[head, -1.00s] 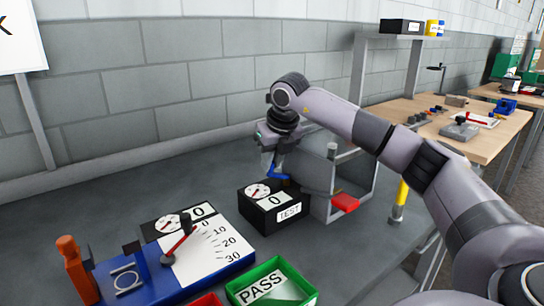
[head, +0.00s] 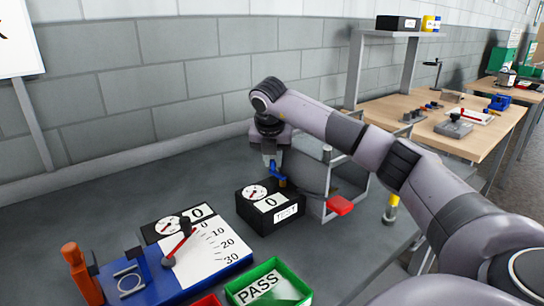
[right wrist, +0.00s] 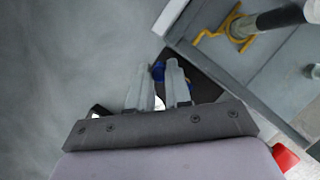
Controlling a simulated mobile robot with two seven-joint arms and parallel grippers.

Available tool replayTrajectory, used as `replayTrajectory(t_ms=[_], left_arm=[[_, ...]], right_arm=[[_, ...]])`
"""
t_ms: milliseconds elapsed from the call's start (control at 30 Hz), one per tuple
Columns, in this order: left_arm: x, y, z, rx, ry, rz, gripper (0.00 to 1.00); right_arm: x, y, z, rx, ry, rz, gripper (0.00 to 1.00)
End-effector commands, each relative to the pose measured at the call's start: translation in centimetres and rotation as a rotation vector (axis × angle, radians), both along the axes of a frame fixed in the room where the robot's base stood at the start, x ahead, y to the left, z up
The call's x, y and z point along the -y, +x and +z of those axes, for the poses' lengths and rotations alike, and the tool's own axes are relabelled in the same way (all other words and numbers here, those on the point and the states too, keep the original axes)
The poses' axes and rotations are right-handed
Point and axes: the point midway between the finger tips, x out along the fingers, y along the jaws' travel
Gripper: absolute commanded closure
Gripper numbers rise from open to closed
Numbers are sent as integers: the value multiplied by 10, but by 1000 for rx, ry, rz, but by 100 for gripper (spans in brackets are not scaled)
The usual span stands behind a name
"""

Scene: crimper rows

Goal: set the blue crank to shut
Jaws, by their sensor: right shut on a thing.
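The blue crank (head: 274,171) is behind the black TEST box, beside the grey open-sided housing. In the head view my right gripper (head: 271,160) reaches down onto it from above. In the right wrist view the blue crank (right wrist: 158,72) shows between the two fingertips of the gripper (right wrist: 159,68), which is shut on it. The fingers and box hide much of the crank, so I cannot read its exact setting. My left gripper is not in view.
The black TEST box (head: 256,220) has a dial and a 0 display. The grey housing (head: 312,206) with a red lever grip (head: 340,205) stands to its right. A blue gauge base (head: 138,285) and a green PASS tray (head: 238,294) are in front.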

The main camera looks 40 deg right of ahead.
Motion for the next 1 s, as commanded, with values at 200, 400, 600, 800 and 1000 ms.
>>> replayTrajectory(t_ms=[200, 400, 600, 800, 1000], left_arm=[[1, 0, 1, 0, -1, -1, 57], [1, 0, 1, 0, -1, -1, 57], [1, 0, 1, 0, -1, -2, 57], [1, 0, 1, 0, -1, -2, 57], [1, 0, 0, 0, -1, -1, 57]], right_arm=[[2, 1, 2, 6, -2, -14, 100], [2, 1, 2, 6, -2, -14, 100], [2, 0, 2, 4, -2, -14, 57], [3, -1, 1, 0, -3, -16, 57], [3, -2, 0, -3, -4, -14, 57]])
